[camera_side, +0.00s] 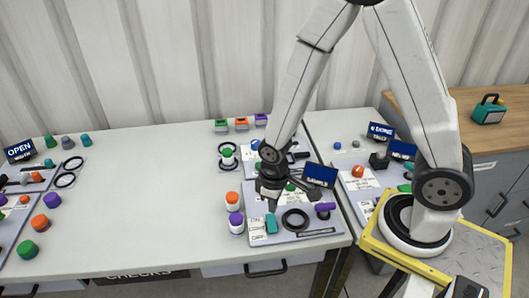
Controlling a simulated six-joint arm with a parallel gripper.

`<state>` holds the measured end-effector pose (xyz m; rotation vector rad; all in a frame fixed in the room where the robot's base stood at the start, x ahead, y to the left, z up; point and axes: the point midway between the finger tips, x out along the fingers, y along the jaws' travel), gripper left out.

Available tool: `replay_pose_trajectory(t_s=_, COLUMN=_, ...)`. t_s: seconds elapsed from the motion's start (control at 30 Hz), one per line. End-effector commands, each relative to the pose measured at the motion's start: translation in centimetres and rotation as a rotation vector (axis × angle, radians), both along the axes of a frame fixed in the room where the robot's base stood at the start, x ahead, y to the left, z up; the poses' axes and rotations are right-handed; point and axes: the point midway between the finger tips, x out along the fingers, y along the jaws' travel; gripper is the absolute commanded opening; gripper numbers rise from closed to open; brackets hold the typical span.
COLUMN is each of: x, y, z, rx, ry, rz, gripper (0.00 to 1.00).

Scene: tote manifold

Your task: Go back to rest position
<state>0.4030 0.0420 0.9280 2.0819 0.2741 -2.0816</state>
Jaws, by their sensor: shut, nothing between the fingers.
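My gripper (271,203) is shut and empty. It points down low over the pale board (322,230) at the right part of the white table. A teal block (271,223) is just below the fingertips in the picture; I cannot tell whether they touch. A black ring (295,220) lies on the board to the right of the gripper. A purple piece (324,208) and a dark blue sign (321,174) are further right. My wrist partly hides the back of the board and a green piece (290,187).
White containers with an orange lid (233,197) and a purple lid (236,219) stand left of the gripper. A green-topped container (227,153) stands behind. Small coloured boxes (241,124) line the back. The table's middle (150,190) is clear.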

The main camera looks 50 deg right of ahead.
Motion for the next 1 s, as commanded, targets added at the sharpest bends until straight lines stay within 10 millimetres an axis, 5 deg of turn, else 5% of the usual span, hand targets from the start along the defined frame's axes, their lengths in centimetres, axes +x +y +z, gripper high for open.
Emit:
replay_pose_trajectory(t_s=0.37, x=0.1, y=-0.4, z=1.1, rx=0.003, ry=-0.022, rz=-0.022, gripper=0.0)
replay_pose_trajectory(t_s=1.0, x=-0.8, y=-3.9, z=9.8, rx=0.028, ry=-0.211, rz=-0.237, gripper=0.0)
